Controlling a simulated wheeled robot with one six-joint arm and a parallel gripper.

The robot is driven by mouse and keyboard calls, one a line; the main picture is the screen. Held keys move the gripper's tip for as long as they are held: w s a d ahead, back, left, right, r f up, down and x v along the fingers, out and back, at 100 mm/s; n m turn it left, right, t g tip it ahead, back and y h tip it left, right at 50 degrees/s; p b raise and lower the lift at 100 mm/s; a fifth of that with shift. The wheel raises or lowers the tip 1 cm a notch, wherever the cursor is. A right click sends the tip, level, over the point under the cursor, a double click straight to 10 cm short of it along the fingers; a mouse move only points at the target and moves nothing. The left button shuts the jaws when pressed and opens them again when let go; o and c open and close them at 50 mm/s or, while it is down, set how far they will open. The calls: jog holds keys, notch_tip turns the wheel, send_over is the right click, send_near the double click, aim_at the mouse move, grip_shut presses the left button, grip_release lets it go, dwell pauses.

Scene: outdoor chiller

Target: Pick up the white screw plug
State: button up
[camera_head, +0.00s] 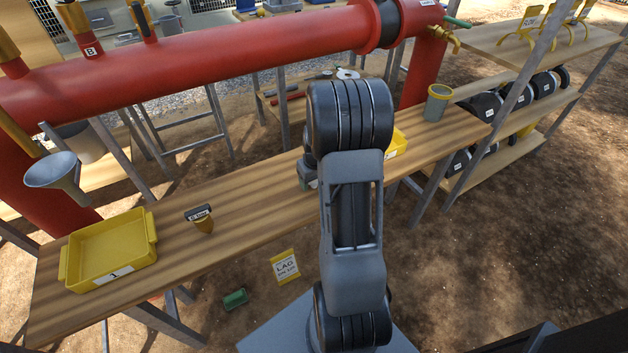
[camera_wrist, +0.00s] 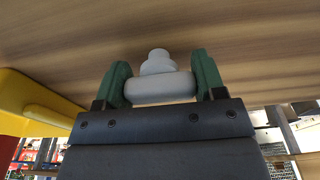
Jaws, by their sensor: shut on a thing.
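The white screw plug (camera_wrist: 160,88) shows in the wrist view as a wide rounded body with a smaller stepped knob. My gripper (camera_wrist: 161,86) has its two green fingers shut on the plug's wide part, one at each side. The wooden bench top (camera_wrist: 230,30) fills the view behind the plug; I cannot tell whether the plug touches it. In the head view my arm hides the plug and most of the gripper, over the middle of the bench (camera_head: 262,205).
A yellow bin (camera_head: 398,142) is partly hidden just right of my arm. A grey cup with a yellow rim (camera_head: 437,103) stands at the bench's right. A yellow tray (camera_head: 110,250) and a small dark-topped tool (camera_head: 201,218) are at left. A red pipe (camera_head: 220,60) runs behind the bench.

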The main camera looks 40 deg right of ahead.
jog(key=shift+r, duration=0.5)
jog(key=s+d+r+p, duration=0.2)
jog(key=s+d+r, duration=0.3)
jog(key=s+r, duration=0.6)
jog(key=shift+s+d+r+p, duration=0.15)
jog(key=shift+s+r+p, duration=0.15)
jog(key=shift+s, duration=0.75)
